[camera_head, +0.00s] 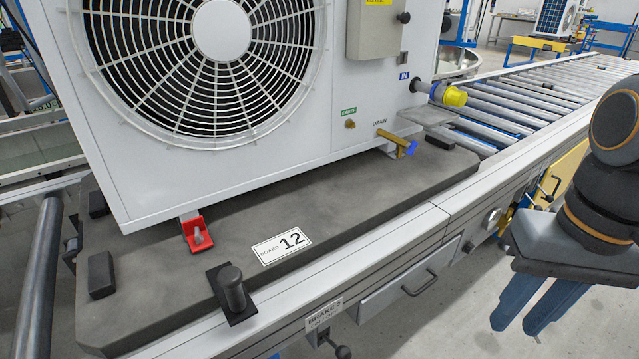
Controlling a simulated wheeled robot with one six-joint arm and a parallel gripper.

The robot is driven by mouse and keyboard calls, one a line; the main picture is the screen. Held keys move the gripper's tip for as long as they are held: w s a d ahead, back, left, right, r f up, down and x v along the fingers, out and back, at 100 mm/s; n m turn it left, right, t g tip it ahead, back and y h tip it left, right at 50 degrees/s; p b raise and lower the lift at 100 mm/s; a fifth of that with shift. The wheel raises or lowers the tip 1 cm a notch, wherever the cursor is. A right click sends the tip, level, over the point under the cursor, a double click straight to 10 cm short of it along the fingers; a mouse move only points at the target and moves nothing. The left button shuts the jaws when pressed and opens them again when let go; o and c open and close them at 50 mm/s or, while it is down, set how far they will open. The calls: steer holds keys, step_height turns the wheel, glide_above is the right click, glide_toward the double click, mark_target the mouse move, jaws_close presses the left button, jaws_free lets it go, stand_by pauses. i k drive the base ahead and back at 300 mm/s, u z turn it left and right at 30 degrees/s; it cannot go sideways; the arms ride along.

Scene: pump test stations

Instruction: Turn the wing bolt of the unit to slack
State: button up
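The unit is a white box (250,170) with a round fan grille, standing on a dark board (340,225) labelled "BOARD 12". A red bracket (196,230) at its near foot carries a small grey bolt (198,236). A small brass fitting (350,124) sits under the "EARTH" label. I cannot tell at this size which of these is the wing bolt, or how any wings are turned. My gripper (518,323) hangs at the lower right, fingers down, beyond the conveyor's edge. Its two blue fingers stand apart with nothing between them, well away from the unit.
A brass drain valve (396,142) with a blue handle and a yellow-capped pipe (450,95) stick out at the unit's right. A black post (231,289) stands at the board's front edge. A "BRAKE" knob (342,350) and a drawer (412,288) are below. Bare rollers (520,100) run right.

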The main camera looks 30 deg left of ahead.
mark_target(198, 238)
steer(key=z, duration=0.25)
steer(key=k, duration=0.95)
steer(key=u, duration=1.7)
steer(key=i, duration=0.5)
